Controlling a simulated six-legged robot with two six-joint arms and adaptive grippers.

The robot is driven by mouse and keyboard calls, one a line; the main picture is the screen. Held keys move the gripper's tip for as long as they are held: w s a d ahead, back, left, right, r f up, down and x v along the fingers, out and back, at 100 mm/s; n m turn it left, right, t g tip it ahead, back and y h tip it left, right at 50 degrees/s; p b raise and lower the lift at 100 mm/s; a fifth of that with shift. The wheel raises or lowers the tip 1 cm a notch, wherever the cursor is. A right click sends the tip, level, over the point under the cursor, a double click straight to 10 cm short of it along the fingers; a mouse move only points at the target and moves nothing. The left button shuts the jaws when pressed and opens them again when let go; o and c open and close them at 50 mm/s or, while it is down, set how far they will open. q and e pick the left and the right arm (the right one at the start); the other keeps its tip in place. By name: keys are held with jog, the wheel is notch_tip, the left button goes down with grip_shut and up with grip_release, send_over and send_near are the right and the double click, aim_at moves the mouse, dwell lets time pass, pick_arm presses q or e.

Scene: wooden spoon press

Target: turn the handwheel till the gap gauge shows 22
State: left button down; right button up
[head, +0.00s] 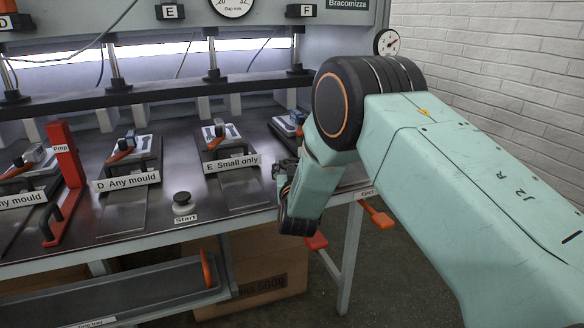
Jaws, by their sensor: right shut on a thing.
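The gap gauge (234,6) is a white round dial at the top, cut off by the picture's edge. Its marks 20 and 32 show, but I cannot read a needle. I cannot make out the handwheel; my right arm covers part of the right side of the press. My right gripper (284,178) is low at the press's front edge, to the right of the "E Small only" sign. It is small, dark and partly covered by my wrist. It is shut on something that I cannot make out. My left gripper is out of view.
The metal press table (141,226) carries several moulds with orange handles. A red prop (66,155) stands at left. A black start button (183,203) is at the front edge. An orange eject lever (378,215) hangs at right. A cardboard box (262,278) is underneath.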

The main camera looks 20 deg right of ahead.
jog(key=shift+r+m+h, duration=0.15)
jog(key=shift+m+h, duration=0.15)
jog(key=o, duration=1)
jog(key=shift+d, duration=0.1)
jog(key=shift+s, duration=0.1)
jog(key=shift+s+a, duration=0.25)
jog(key=v, duration=1.1)
jog(key=shift+s, duration=0.15)
